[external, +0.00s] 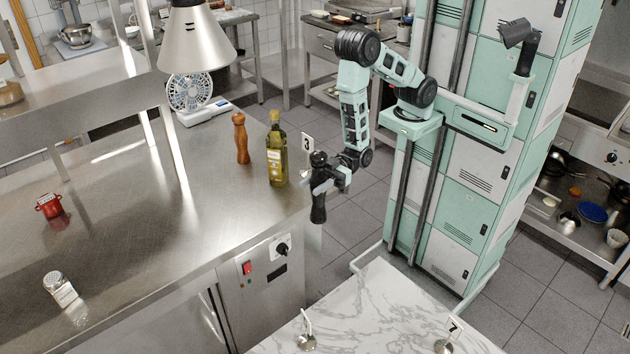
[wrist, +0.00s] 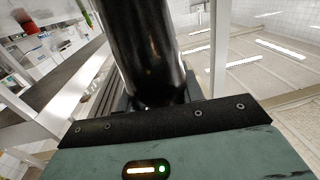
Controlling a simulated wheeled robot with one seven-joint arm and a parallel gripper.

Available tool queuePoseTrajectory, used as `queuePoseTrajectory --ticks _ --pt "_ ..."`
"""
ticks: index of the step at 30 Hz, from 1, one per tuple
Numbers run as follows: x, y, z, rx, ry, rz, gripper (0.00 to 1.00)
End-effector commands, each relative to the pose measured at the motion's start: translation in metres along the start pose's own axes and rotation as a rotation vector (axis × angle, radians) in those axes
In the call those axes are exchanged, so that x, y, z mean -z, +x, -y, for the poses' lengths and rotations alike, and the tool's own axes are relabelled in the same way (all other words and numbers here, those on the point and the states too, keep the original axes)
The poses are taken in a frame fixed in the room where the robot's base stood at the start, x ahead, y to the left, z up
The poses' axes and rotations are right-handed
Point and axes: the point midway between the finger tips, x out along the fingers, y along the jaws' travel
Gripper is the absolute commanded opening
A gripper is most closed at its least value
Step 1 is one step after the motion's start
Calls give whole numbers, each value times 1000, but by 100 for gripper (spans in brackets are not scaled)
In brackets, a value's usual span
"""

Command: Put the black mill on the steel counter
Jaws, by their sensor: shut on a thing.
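The black mill (external: 319,204) is upright in my gripper (external: 334,182), which is shut on it around its middle. In the external view both are just off the right edge of the steel counter (external: 150,226), over the gap beside it. In the wrist view the dark glossy body of the mill (wrist: 148,50) stands close in front of the camera. The fingertips are largely hidden there.
On the counter near its right edge stand an oil bottle (external: 277,150) and a brown wooden mill (external: 241,138). The counter's middle is clear. A marble table (external: 385,315) is in front.

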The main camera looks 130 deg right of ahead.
Motion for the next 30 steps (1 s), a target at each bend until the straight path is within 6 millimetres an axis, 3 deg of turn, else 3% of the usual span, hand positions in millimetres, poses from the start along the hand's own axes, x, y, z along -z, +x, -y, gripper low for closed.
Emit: queuePoseTrajectory --ticks 1,11,14,20,30 --pt "16 1 -12 -22 -1 -1 7" --pt "48 0 -68 -120 -8 -1 7" --pt "70 8 -76 -102 -9 -10 7" --pt "126 19 -96 -69 -11 -13 7" --pt "255 21 -143 -2 -14 -10 7"
